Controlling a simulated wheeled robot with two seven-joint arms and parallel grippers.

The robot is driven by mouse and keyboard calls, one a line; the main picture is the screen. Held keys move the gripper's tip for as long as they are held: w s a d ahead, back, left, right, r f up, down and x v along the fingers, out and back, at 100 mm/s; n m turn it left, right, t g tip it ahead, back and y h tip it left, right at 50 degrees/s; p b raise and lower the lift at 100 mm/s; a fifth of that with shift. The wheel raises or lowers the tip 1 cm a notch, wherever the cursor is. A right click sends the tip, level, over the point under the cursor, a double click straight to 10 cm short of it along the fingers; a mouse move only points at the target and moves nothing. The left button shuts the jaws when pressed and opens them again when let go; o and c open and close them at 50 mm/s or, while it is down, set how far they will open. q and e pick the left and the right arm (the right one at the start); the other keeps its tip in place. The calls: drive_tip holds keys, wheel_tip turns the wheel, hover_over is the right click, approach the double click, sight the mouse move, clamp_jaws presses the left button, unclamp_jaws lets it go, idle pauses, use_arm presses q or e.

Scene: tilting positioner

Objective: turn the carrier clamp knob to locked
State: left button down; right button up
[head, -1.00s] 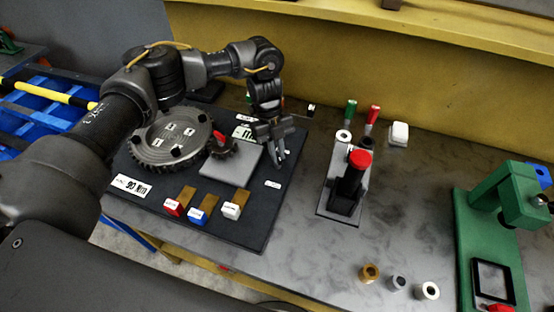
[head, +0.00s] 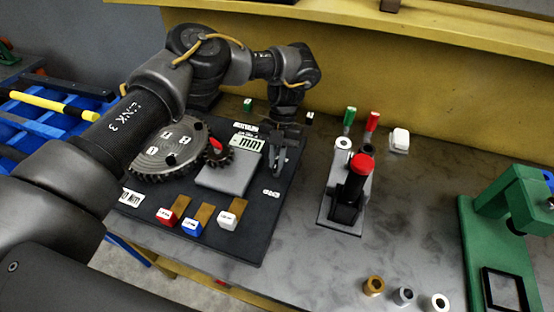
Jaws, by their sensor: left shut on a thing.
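My left gripper (head: 278,162) reaches down at the right part of the dark base plate (head: 240,232), beside the grey block. Its fingers are close together and shut on a small dark thing, which I take to be the carrier clamp knob; the fingers hide nearly all of it, so its turn position cannot be read. A small white label (head: 271,193) lies just in front of the fingers. Left of the gripper are a large toothed grey disc (head: 165,158) and a small dark gear with a red pointer (head: 216,148). My right gripper is not in view.
A grey block (head: 228,177) and red, blue and white labelled pieces (head: 227,219) lie on the plate. A stand with a red-topped black lever (head: 350,190) is to the right. A green press (head: 490,240) stands far right. Several small rings line the front.

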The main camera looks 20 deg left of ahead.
use_arm(q)
drive_tip(key=shift+m, duration=0.3)
drive_tip(key=c, duration=1.5)
unclamp_jaws()
drive_tip(key=shift+o, duration=0.2)
drive_tip(key=shift+w+r, duration=0.1)
drive_tip(key=shift+r, duration=0.05)
drive_tip(key=p+v, duration=0.7)
drive_tip(key=v, duration=0.3)
drive_tip(key=shift+d+r, duration=0.15)
drive_tip(key=shift+r, duration=0.15)
